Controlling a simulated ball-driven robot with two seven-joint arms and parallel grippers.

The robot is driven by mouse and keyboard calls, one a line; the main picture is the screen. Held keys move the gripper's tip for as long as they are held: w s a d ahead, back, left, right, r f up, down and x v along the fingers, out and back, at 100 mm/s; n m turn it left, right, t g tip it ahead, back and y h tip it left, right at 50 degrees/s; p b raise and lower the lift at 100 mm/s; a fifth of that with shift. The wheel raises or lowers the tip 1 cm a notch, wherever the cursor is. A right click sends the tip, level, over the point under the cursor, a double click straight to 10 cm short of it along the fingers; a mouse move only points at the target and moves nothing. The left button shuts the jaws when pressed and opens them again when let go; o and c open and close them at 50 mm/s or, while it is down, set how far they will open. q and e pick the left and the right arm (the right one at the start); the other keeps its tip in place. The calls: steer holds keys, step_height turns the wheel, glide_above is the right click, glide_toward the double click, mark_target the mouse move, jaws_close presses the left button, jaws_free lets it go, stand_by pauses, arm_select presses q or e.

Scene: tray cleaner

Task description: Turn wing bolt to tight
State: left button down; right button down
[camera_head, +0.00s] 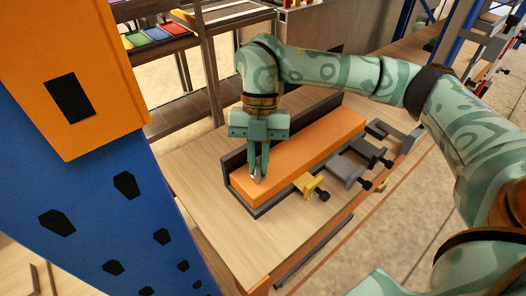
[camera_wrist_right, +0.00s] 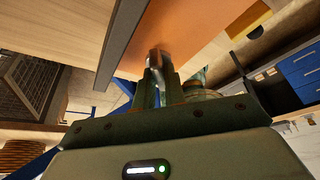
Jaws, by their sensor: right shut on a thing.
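My right gripper (camera_head: 257,178) points down over the near-left end of a long orange block (camera_head: 305,144). Its fingers are shut on a small piece, most likely the wing bolt, at the top of the block. In the right wrist view the fingertips (camera_wrist_right: 158,66) close around this small brownish-grey piece (camera_wrist_right: 154,56). The fingers hide most of it, so its turn angle cannot be told. The orange block lies against a dark upright wall (camera_head: 236,160) on the wooden table (camera_head: 184,160). My left gripper is not in view.
A yellow clamp (camera_head: 309,184), a grey clamp (camera_head: 345,171) and a dark clamp (camera_head: 366,148) with dark knobs stand along the block's right side. Another grey part (camera_head: 400,132) lies beyond. The table's left part is clear. A shelf with coloured trays (camera_head: 157,34) stands behind.

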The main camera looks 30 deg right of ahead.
steer(key=n+p, duration=0.1)
steer(key=n+h+p, duration=0.1)
steer(key=n, duration=0.1)
steer(key=n+p, duration=0.1)
steer(key=p, duration=0.1)
steer(key=shift+w+a+r+n+g+h, duration=0.1)
steer(key=shift+a+r+n+g+h, duration=0.05)
steer(key=shift+r+n+g+h, duration=0.2)
steer(key=n+h+p, duration=0.1)
steer(key=n+p, duration=0.2)
steer(key=shift+a+f, duration=0.1)
steer(key=shift+f, duration=0.1)
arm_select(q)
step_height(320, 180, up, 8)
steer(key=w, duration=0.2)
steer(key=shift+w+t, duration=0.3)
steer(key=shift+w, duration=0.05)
arm_select(e)
steer(key=shift+n+h, duration=0.35)
steer(key=shift+n, duration=0.3)
arm_select(q)
steer(key=shift+p, duration=0.3)
arm_select(e)
steer(key=shift+f, duration=0.15)
steer(key=c, duration=1.5)
jaws_free()
steer(key=shift+o, duration=0.2)
